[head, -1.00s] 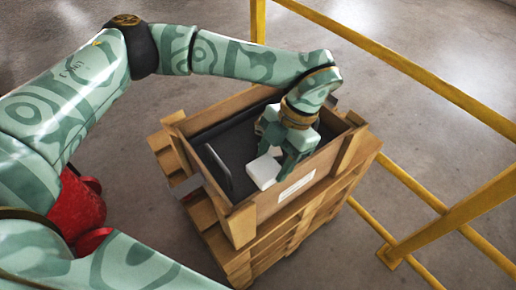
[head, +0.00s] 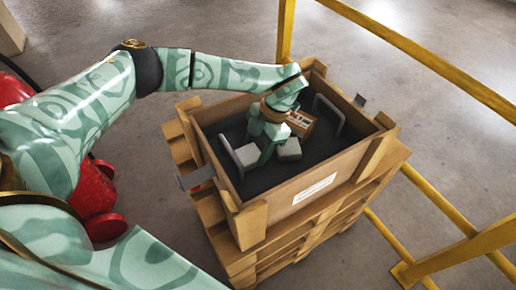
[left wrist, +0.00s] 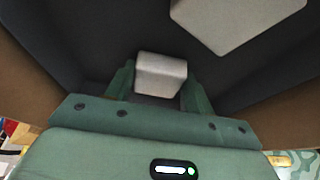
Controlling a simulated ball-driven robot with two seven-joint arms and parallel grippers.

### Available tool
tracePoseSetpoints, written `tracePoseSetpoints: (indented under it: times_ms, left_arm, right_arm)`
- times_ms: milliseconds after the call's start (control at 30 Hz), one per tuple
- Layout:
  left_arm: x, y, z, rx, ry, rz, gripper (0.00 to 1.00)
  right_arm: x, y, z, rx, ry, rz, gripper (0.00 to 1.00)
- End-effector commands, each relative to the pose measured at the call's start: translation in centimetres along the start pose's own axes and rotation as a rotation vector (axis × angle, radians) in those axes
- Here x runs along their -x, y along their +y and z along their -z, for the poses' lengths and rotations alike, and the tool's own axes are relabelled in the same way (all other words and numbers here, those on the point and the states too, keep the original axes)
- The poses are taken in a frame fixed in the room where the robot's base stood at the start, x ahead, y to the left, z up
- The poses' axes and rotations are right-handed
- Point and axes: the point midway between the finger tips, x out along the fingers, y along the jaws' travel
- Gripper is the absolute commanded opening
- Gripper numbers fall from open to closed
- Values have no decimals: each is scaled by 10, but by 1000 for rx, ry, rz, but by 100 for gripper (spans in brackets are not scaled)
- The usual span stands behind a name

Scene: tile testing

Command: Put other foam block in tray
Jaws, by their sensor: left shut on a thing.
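My left gripper (left wrist: 158,90) is shut on a small pale foam block (left wrist: 161,70), which sits between its two fingers in the left wrist view. In the head view the left gripper (head: 262,143) points down inside the wooden crate. Two pale blocks show near its fingers there: one on the left (head: 247,156) and one on the right (head: 289,150). I cannot tell for sure which is held. A larger-looking pale surface (left wrist: 235,18) is at the upper right of the wrist view. A dark tray-like floor (head: 310,160) with upright grey handles lies in the crate. My right gripper is not in view.
The wooden crate (head: 350,163) has raised walls around the gripper and stands on stacked pallets (head: 300,228). Yellow railings (head: 430,60) run along the right. The dark floor's right part is clear.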

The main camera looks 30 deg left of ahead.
Motion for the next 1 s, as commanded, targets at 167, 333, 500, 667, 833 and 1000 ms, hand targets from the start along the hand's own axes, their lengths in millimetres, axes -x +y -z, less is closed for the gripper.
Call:
tracePoseSetpoints:
  times_ms: [167, 333, 500, 667, 833, 1000]
  left_arm:
    - [0, 0, -1, 0, -3, -1, 32]
    - [-3, 0, -2, 0, -1, -1, 32]
    - [-2, 0, -2, 0, -2, -1, 75]
    - [-2, 0, -1, 0, -2, -1, 75]
    - [13, 0, 0, 0, -5, -3, 75]
    - [52, 0, 0, 1, -8, -5, 75]
  right_arm:
    - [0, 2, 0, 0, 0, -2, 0]
    - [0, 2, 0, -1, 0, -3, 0]
    - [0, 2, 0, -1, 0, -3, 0]
    - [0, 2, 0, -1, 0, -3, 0]
    - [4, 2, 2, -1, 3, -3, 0]
    - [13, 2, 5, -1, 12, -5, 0]
